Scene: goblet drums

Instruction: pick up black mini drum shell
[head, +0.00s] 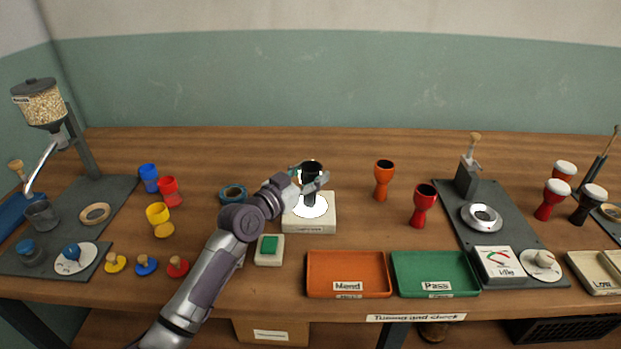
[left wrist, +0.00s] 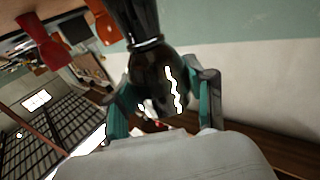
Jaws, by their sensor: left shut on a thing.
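The black mini drum shell (head: 311,171) is at the middle of the table, over the white block with a round pale top (head: 310,226). My left gripper (head: 311,182) is shut on it. In the left wrist view the glossy black shell (left wrist: 157,75) sits between the two teal-padded fingers of the left gripper (left wrist: 158,100). I cannot tell whether the shell still touches the block. My right gripper is not in view.
An orange shell (head: 384,180) and a red shell (head: 423,206) stand to the right. An orange tray (head: 349,293) and a green tray (head: 436,291) lie in front. A green button box (head: 269,249) and a tape roll (head: 233,194) are close to my arm.

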